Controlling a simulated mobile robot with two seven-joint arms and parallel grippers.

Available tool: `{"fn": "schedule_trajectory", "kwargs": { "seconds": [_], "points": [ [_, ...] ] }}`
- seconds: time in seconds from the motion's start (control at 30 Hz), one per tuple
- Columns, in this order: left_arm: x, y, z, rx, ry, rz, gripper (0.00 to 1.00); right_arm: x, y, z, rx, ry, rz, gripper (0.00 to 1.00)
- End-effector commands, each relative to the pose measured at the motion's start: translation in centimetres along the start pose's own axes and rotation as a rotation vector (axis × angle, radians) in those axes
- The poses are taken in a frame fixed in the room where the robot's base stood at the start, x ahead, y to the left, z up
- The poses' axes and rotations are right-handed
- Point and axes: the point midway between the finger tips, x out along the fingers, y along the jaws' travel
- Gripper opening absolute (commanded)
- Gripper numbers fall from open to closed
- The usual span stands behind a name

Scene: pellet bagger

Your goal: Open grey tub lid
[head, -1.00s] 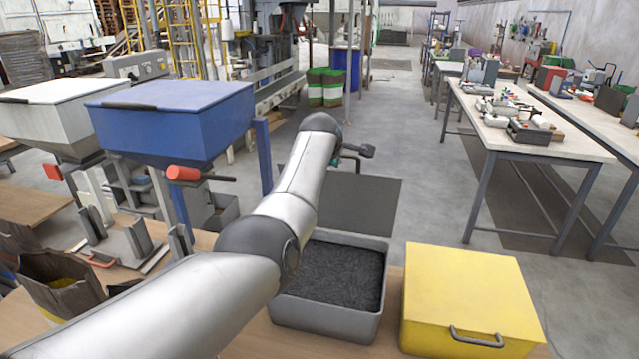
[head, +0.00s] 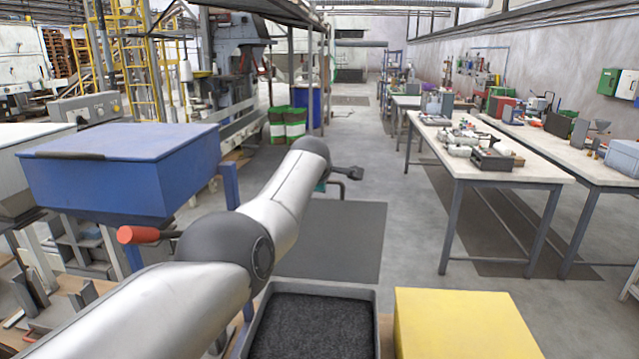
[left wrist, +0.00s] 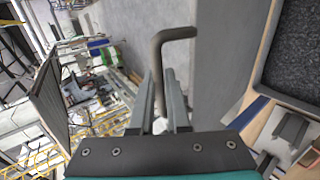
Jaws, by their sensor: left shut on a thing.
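The grey tub (head: 366,318) stands open at the bottom of the head view, with dark pellets inside. It also shows at the upper right of the left wrist view (left wrist: 260,72). My left gripper (left wrist: 161,78) is shut on a bent grey handle (left wrist: 176,33) beyond the tub, as the left wrist view shows. In the head view my arm hides most of the gripper. A plain grey panel (left wrist: 225,60) lies beside the handle; I cannot tell whether it is the lid or the floor mat. My right gripper is not in view.
A yellow tub (head: 455,325) stands right of the grey one. A blue hopper (head: 120,170) with a red-handled lever (head: 138,235) is at the left, close to my arm. A dark mat (head: 335,240) and bare floor lie beyond. Worktables (head: 500,170) stand at the right.

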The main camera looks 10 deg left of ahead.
Motion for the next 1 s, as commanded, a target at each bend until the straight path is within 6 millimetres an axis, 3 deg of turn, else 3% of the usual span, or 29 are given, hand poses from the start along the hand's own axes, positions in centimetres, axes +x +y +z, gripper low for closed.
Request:
{"fn": "schedule_trajectory", "kwargs": {
  "seconds": [0.23,0.27,0.5,1.0],
  "points": [
    [0.11,-0.27,-0.19,0.000,0.003,-0.006,0.00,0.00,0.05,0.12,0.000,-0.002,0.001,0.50],
    [0.11,-0.27,-0.19,0.000,0.003,-0.006,0.18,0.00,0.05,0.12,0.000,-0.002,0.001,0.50],
    [0.06,-0.13,-0.11,0.000,0.002,-0.003,0.44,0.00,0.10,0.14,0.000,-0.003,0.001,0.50],
    [-0.27,0.06,0.08,0.002,0.000,-0.001,0.44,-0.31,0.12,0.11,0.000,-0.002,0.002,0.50]
  ]
}}
